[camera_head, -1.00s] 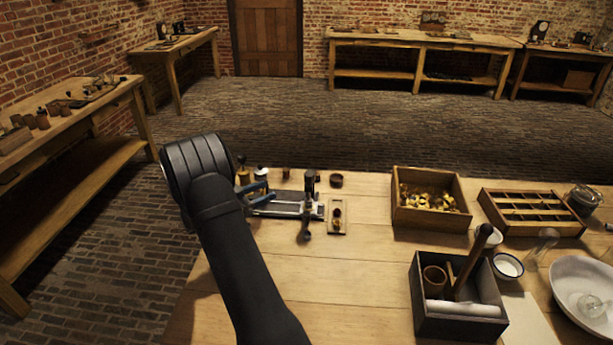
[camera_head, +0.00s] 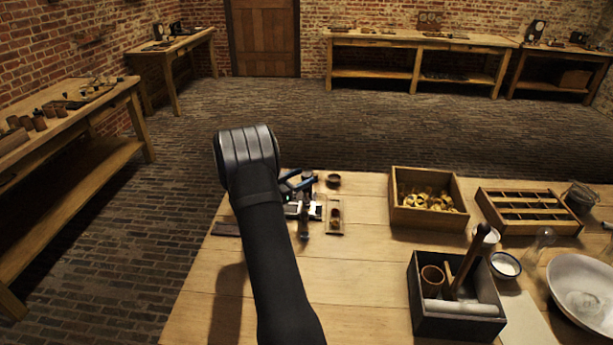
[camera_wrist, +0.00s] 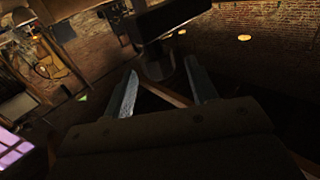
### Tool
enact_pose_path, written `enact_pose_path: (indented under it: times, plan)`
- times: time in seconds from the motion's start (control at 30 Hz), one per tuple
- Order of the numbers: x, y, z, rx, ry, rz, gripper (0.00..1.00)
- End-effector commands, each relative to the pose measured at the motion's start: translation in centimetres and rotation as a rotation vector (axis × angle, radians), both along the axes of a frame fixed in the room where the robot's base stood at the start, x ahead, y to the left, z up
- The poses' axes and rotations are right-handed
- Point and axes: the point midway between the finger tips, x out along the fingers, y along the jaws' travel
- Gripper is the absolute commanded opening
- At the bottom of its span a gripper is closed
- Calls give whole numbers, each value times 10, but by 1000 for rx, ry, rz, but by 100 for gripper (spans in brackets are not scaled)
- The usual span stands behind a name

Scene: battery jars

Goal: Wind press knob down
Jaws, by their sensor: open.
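The press (camera_head: 304,222) is a small dark upright frame on a metal base near the left part of the table in the head view. Its top is partly hidden by my gripper (camera_head: 298,183), which is at the height of the press top. In the wrist view, my two fingers are spread apart. A dark rounded block with a crossbar, apparently the press knob and frame (camera_wrist: 158,62), shows between and beyond the fingertips. I cannot tell whether the fingers touch it.
A small wooden tray (camera_head: 328,228) with a brown piece lies just right of the press, and a small brown cup (camera_head: 333,180) stands behind it. A box of brass parts (camera_head: 397,212), a divided tray (camera_head: 482,203) and a dark tool box (camera_head: 425,318) are farther right. The front middle table is clear.

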Motion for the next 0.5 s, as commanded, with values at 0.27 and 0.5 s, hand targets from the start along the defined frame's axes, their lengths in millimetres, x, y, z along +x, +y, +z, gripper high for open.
enact_pose_path:
  times: [0.27, 0.5]
  plan:
    - [17, -18, -1, -1, 1, 0, 53]
    - [17, -19, -1, -1, 1, 1, 53]
